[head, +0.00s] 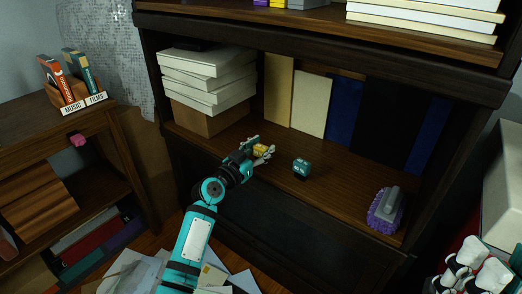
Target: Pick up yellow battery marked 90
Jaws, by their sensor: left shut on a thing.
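The yellow battery (260,149) is between the fingers of my left gripper (263,151), just above or at the wooden shelf of the dark cabinet. The gripper is shut on it and hides part of it. The marking on the battery is too small to read. A dark teal battery-like block (301,168) stands on the shelf to the right, apart from the gripper.
A stack of white paper (208,76) on a cardboard box (205,118) stands left on the shelf (340,185). A purple brush-like object with a grey top (386,208) sits at the right. Books and boards lean at the back. Loose papers lie below.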

